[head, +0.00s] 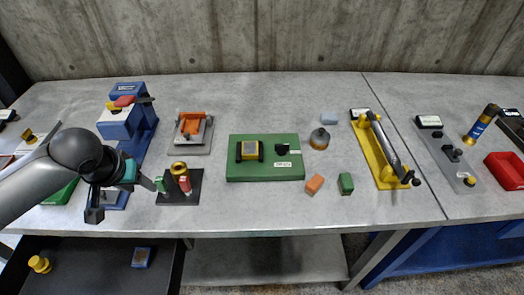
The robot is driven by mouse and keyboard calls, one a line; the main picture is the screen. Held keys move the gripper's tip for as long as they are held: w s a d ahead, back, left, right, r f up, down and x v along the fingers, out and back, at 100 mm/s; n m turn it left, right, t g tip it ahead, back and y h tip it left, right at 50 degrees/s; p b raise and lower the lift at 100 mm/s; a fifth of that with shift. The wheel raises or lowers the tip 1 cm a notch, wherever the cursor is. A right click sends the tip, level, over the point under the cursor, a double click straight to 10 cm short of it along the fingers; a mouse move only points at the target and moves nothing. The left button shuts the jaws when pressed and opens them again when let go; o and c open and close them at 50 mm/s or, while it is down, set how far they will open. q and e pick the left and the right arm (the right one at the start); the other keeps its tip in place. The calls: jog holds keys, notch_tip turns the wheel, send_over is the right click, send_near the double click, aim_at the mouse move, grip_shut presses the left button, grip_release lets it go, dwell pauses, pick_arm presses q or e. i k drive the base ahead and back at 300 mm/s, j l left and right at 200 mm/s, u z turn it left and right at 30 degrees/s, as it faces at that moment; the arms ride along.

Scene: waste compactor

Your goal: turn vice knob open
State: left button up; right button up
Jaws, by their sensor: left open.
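A blue vice-like fixture (145,125) stands at the left of the bench. Red and yellow parts sit in its upper end, and a small dark bar sticks out at its upper right. I cannot clearly make out a knob on it; its lower front is partly hidden by my left gripper. My left gripper (121,198) is open, with its fingers apart, in front of the fixture's lower end near the bench's front edge. I see nothing between its fingers, and I cannot tell if it touches anything. My right gripper is not in view.
Right of my gripper stand a dark plate (192,205) with red and green parts and an orange device (190,127). Farther right are a green board (240,171), loose blocks and a yellow fixture (366,150). A concrete wall (300,35) closes the back.

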aim_at(281, 149)
jog(key=i+j+z, duration=0.1)
jog(key=z, duration=0.25)
jog(key=i+j+z, duration=0.45)
jog(key=z, duration=0.25)
